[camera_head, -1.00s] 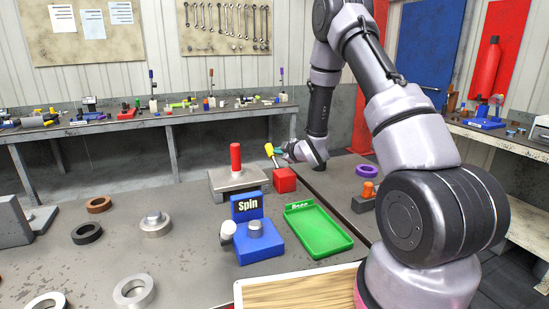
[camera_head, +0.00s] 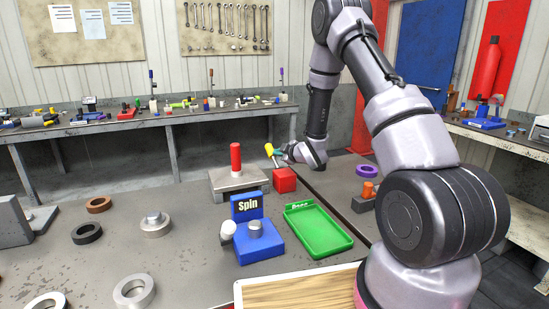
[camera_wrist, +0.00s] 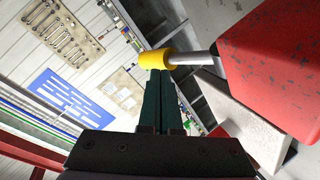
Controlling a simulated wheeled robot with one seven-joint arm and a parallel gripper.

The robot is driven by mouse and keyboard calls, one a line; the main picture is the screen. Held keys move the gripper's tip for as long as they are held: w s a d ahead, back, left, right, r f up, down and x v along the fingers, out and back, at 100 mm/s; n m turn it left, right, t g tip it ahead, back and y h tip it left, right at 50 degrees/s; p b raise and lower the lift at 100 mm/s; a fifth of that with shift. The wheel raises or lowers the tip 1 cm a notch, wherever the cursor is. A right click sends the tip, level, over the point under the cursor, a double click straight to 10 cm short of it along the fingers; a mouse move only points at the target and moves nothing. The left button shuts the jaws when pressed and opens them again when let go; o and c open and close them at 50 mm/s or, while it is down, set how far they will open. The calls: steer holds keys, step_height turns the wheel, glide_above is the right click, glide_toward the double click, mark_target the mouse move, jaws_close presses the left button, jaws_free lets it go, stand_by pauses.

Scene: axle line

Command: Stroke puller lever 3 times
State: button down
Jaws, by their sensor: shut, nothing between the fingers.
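The puller is a red block (camera_head: 285,181) with a short grey rod lever that ends in a yellow knob (camera_head: 269,149). It stands on the table behind the green tray. The lever is raised, leaning up and left from the block. My gripper (camera_head: 279,153) is shut and empty, with its dark green fingertips close by the knob. In the wrist view the yellow knob (camera_wrist: 155,59) is right at the tips of the shut fingers (camera_wrist: 158,80); I cannot tell whether they touch. The rod (camera_wrist: 193,55) runs right to the red block (camera_wrist: 275,60).
A grey base with an upright red post (camera_head: 236,158) stands just left of the puller. A blue "Spin" fixture (camera_head: 262,243) and a green tray (camera_head: 320,230) are nearer. Several metal rings lie at the left. An orange-topped block (camera_head: 366,200) and purple ring (camera_head: 366,171) are right.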

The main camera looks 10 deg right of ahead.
steer(key=shift+w+a+f, duration=0.1)
steer(key=shift+w+f, duration=0.15)
steer(key=shift+f, duration=0.35)
steer(key=shift+w+a+f, duration=0.1)
steer(key=shift+w+f, duration=0.15)
steer(key=shift+f, duration=0.35)
steer(key=shift+w+f, duration=0.25)
steer(key=shift+f, duration=0.35)
stand_by(2.2)
steer(key=shift+s+d+r, duration=0.1)
steer(key=shift+s+r, duration=0.2)
steer(key=shift+r, duration=0.4)
steer(key=shift+s+d+r, duration=0.1)
steer(key=shift+s+r, duration=0.2)
steer(key=shift+r, duration=0.4)
steer(key=shift+s+d+r, duration=0.1)
steer(key=shift+s+r, duration=0.2)
steer(key=shift+r, duration=0.4)
steer(key=shift+s+d+r, duration=0.1)
steer(key=shift+s+r, duration=0.25)
steer(key=shift+r, duration=0.4)
steer(key=shift+s+r, duration=0.4)
steer(key=shift+r, duration=0.35)
steer(key=shift+s+d+r, duration=0.1)
steer(key=shift+s+r, duration=0.25)
steer(key=shift+r, duration=0.4)
